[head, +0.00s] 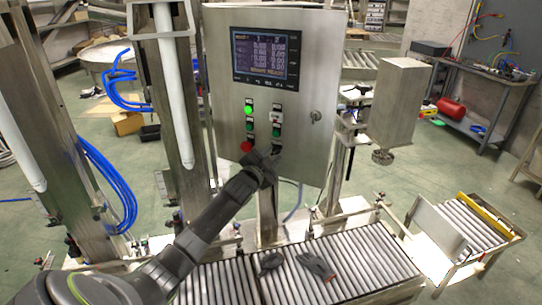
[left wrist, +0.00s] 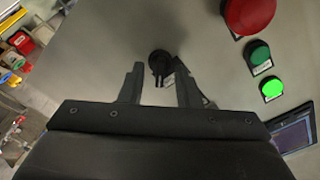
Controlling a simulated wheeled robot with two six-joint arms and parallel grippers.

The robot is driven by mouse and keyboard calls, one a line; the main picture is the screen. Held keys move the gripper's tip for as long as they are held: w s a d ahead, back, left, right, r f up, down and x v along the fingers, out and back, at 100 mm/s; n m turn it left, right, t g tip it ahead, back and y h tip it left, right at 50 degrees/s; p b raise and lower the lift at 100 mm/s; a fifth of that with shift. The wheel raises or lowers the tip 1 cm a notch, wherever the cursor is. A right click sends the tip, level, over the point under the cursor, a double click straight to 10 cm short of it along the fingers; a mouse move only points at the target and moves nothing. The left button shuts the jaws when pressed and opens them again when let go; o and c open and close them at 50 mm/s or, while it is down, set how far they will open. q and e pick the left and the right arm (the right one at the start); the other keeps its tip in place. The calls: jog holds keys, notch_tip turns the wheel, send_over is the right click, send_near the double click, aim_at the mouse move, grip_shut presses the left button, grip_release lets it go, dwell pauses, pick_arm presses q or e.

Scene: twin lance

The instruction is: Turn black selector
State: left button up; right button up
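The black selector (left wrist: 160,64) is a small round knob with a narrow handle on the grey panel face, seen in the left wrist view. My left gripper (left wrist: 159,72) is open, with one finger on each side of the selector. Gaps show between the fingers and the knob; I cannot tell how deep the fingertips reach. In the head view my left gripper (head: 263,160) is at the lower part of the control cabinet (head: 315,90), below the buttons, and hides the selector there. My right gripper is not in view.
Close to the selector are a red button (head: 246,146), a dark green button (left wrist: 258,53) and a lit green button (head: 249,110). A screen (head: 265,58) is above them. A roller conveyor (head: 375,255) with dark gloves (head: 317,266) runs below the cabinet.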

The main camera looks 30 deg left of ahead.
pick_arm(q)
grip_shut()
jog(key=shift+n, duration=0.5)
jog(key=n+b, duration=0.1)
jog(key=n, duration=0.5)
jog(key=shift+a+n, duration=0.1)
jog(key=shift+n, duration=0.2)
jog(key=n+b, duration=0.1)
jog(key=n, duration=0.9)
jog(key=shift+a+b, duration=0.1)
jog(key=shift+b, duration=0.25)
jog(key=shift+n, duration=0.4)
